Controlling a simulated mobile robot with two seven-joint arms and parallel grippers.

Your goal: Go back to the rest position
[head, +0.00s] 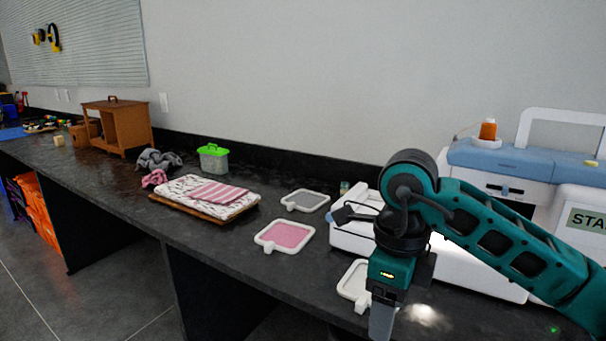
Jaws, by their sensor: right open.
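My right arm comes in from the right side of the head view. Its gripper (383,318) points down at the front edge of the dark counter (225,235), over the area in front of the white machine. The jaws are open, with the fingers partly cut off by the bottom of the picture. I see nothing held between them. My left gripper is not in view.
Frames lie on the counter: one pink (285,236), one grey (305,200), one white (354,284) beside my right gripper. A sewing machine (500,165) stands behind my arm. Folded fabric (180,186), a green-lidded box (213,160) and a wooden cabinet (130,127) stand left.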

